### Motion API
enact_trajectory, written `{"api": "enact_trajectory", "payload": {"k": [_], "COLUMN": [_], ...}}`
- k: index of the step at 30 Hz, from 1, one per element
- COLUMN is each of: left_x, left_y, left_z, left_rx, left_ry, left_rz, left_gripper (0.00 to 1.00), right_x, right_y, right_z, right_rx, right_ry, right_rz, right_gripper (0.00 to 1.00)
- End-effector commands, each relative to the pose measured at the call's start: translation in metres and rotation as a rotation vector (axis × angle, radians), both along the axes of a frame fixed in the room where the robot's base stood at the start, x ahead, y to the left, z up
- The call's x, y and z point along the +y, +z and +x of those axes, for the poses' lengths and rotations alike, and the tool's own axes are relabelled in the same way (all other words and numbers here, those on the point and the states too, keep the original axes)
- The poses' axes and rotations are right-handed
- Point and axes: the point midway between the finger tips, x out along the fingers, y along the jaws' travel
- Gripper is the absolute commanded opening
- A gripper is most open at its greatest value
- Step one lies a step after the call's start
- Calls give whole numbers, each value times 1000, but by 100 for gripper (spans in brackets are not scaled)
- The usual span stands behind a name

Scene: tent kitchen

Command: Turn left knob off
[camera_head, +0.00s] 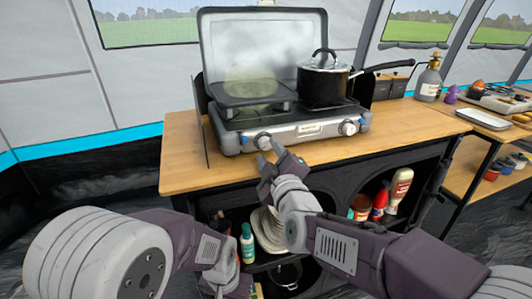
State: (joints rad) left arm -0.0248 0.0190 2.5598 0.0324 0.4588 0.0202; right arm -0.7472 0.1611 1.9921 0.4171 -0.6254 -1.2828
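The camping stove (290,125) stands on the wooden table with its lid up. Its left knob (263,141) is on the front panel, and its right knob (348,127) is farther right. A pale yellowish glow (250,82) shows over the left burner. My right gripper (271,154) is just in front of and below the left knob, its two fingers apart and nothing between them. I cannot tell whether a fingertip touches the knob. My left gripper (238,286) is low, at the bottom of the view in front of the shelf, and its fingers cannot be made out.
A black pot (325,82) with a lid sits on the right burner, its handle reaching right. The table top (185,150) is bare left of the stove. Bottles (398,190) and plates (268,230) fill the shelf below. A spray bottle (429,80) stands at the right.

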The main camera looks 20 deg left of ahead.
Motion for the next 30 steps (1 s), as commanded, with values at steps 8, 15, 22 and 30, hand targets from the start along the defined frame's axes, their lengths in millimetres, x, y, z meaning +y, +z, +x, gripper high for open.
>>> {"api": "enact_trajectory", "payload": {"k": [8,15,22,30], "left_x": [0,0,0,0], "left_y": [-8,-8,-8,-6], "left_z": [0,0,0,0], "left_rx": [0,0,0,0], "left_ry": [0,0,0,0], "left_rz": [0,0,0,0], "left_gripper": [36,36,36,36], "right_x": [16,17,16,16], "right_y": [-1,0,0,1], "right_z": [29,30,30,30], "right_rx": [1,1,1,26], "right_ry": [0,1,1,0], "right_rz": [-2,0,0,37], "right_gripper": [40,40,0,0]}}
